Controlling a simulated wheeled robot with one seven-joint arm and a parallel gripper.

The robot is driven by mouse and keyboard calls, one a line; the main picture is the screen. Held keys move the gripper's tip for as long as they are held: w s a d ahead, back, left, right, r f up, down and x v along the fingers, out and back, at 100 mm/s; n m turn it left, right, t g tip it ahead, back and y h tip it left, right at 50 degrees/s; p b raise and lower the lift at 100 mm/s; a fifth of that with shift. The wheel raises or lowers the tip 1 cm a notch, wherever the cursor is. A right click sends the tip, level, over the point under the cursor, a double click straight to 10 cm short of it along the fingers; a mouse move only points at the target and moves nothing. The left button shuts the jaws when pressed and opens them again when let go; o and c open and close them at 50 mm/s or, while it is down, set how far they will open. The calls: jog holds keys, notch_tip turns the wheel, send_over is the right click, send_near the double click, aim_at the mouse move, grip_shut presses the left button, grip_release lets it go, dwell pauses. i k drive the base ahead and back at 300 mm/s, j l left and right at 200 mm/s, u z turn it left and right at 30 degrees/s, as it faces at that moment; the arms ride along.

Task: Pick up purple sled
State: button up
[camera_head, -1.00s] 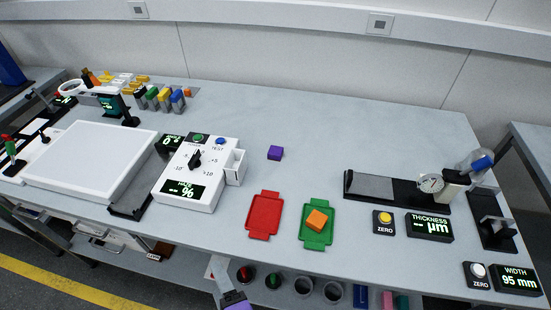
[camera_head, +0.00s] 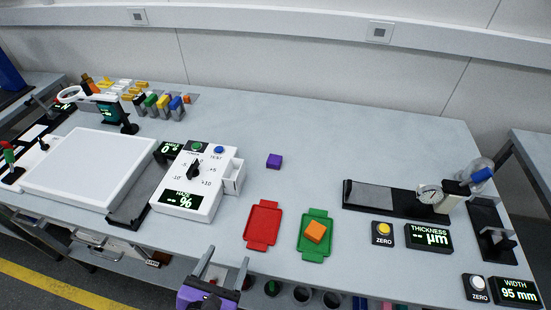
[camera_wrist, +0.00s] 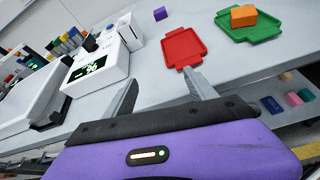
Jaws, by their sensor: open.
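The purple sled (camera_head: 274,161) is a small purple block lying on the grey bench top, behind the red tray (camera_head: 262,226). It also shows in the wrist view (camera_wrist: 160,14) near the top, beyond the red tray. My gripper (camera_head: 219,262) is at the front edge of the bench, in front of and to the left of the red tray. Its two grey fingers stand apart with nothing between them, and they also show in the wrist view (camera_wrist: 163,88). The gripper is well apart from the purple sled.
A green tray (camera_head: 327,248) holds an orange block (camera_head: 315,232). A white haze meter (camera_head: 187,181) stands left of the sled. A thickness gauge (camera_head: 397,199) stands on the right. The bench (camera_head: 330,140) is clear behind and right of the sled.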

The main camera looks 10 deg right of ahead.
aim_at(274, 162)
jog(key=i+l, duration=0.3)
jog(key=i, duration=0.15)
jog(key=i+l, duration=0.25)
jog(key=i, duration=0.15)
